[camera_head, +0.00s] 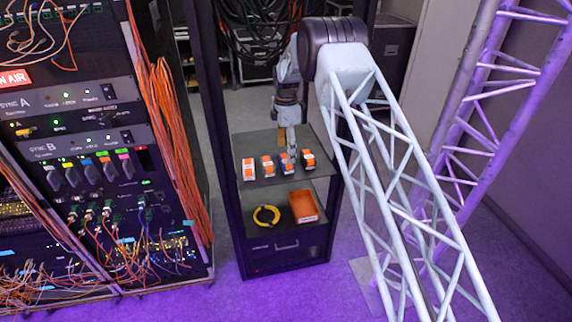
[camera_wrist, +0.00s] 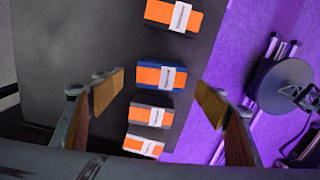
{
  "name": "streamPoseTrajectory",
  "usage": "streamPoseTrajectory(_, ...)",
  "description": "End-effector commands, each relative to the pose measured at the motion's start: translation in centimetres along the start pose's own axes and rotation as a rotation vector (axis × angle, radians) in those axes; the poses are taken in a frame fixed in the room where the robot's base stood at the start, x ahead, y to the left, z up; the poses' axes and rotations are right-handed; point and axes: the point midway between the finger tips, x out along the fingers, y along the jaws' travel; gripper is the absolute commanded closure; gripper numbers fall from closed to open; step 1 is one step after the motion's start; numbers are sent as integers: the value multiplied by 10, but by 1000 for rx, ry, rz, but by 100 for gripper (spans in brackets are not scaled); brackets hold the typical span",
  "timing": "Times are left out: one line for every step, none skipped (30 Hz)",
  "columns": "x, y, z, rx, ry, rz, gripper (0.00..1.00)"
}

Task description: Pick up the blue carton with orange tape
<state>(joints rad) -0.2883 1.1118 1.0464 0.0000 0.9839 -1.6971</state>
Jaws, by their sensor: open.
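The blue carton with an orange tape band and a white label (camera_wrist: 152,76) lies on the dark shelf top. In the head view the blue carton (camera_head: 287,166) is in the row of cartons, just below my gripper (camera_head: 287,138). In the wrist view my gripper (camera_wrist: 159,96) is open, with one tan-padded finger on each side of the row. The blue carton lies a little above the line between the fingertips and is not held. Its height gap to the fingers is unclear.
A grey carton (camera_wrist: 152,115) lies close beside the blue one, with a white carton (camera_wrist: 143,146) below it. A lower shelf holds a yellow cable coil (camera_head: 266,215) and an orange bin (camera_head: 304,206). Dark rack posts flank the shelf.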

Motion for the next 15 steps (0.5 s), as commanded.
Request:
streamPoseTrajectory(3,0,0,0,0,0,33)
streamPoseTrajectory(4,0,0,0,0,0,33)
streamPoseTrajectory(6,0,0,0,0,1,33)
streamPoseTrajectory(6,0,0,0,0,1,33)
streamPoseTrajectory(7,0,0,0,0,1,33)
streamPoseTrajectory(7,0,0,0,0,1,33)
streamPoseTrajectory(8,0,0,0,0,1,33)
streamPoseTrajectory(8,0,0,0,0,1,33)
streamPoseTrajectory(8,0,0,0,0,1,33)
streamPoseTrajectory(8,0,0,0,0,1,33)
streamPoseTrajectory(8,0,0,0,0,1,33)
streamPoseTrajectory(8,0,0,0,0,1,33)
streamPoseTrajectory(7,0,0,0,0,1,33)
streamPoseTrajectory(8,0,0,0,0,1,33)
streamPoseTrajectory(8,0,0,0,0,1,33)
